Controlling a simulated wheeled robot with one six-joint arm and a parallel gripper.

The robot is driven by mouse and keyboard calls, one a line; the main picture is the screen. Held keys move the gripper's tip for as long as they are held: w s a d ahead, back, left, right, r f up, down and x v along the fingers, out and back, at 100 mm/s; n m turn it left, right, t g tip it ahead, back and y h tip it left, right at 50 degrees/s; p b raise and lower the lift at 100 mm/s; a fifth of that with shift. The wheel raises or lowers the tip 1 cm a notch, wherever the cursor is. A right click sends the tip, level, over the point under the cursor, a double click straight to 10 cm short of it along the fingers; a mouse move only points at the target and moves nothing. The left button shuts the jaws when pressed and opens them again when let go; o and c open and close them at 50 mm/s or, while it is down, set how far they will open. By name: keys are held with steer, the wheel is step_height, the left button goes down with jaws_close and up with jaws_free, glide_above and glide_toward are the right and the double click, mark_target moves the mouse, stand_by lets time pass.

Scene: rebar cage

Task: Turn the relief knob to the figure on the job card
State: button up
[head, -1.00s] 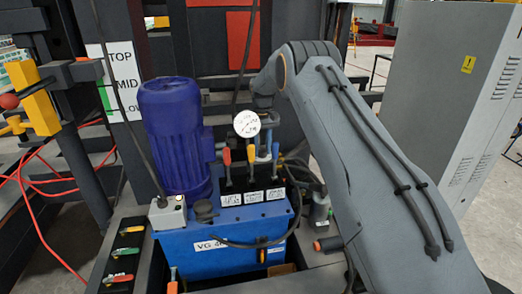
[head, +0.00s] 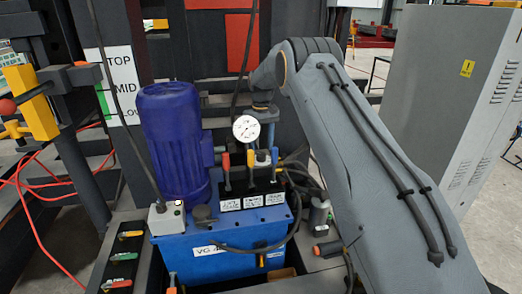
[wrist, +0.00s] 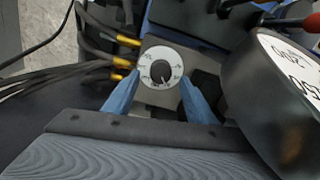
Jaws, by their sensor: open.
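The relief knob (wrist: 160,72) is a dark round knob with a pointer inside a white, marked dial ring on a grey block. The pointer aims toward the lower right of the ring in the wrist view; the figures are too small to read. My gripper (wrist: 160,80) is open, its two blue fingers on either side of the dial, with the knob between them. I cannot tell whether they touch it. In the head view my gripper (head: 265,153) hangs over the blue power pack (head: 215,255), behind the levers. I cannot make out a job card.
A white-faced pressure gauge (head: 246,128) stands close to my gripper; its dark body (wrist: 285,100) fills the right of the wrist view. Several coloured levers (head: 226,165) stand in front. A blue motor (head: 175,140) is at left. Hoses (wrist: 95,55) lie beside the knob.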

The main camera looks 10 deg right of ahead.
mark_target(261, 153)
step_height(261, 153, up, 4)
steer(key=shift+s+a+r, duration=0.1)
steer(key=shift+r, duration=0.15)
steer(key=s+d+r+m+t+p, duration=0.2)
steer(key=s+d+r+m+p, duration=0.1)
steer(key=s+d+r, duration=0.6)
steer(key=s+a+r+p, duration=0.1)
steer(key=s+a+p, duration=0.2)
steer(key=s, duration=1.1)
steer(key=s+a+r+g+p, duration=0.1)
steer(key=s+a+r+p, duration=0.1)
steer(key=s, duration=1.2)
steer(key=s+a+r+n+p, duration=0.1)
steer(key=s+a+p, duration=0.3)
steer(key=s, duration=1.1)
steer(key=shift+r+g, duration=0.4)
steer(key=shift+r, duration=0.15)
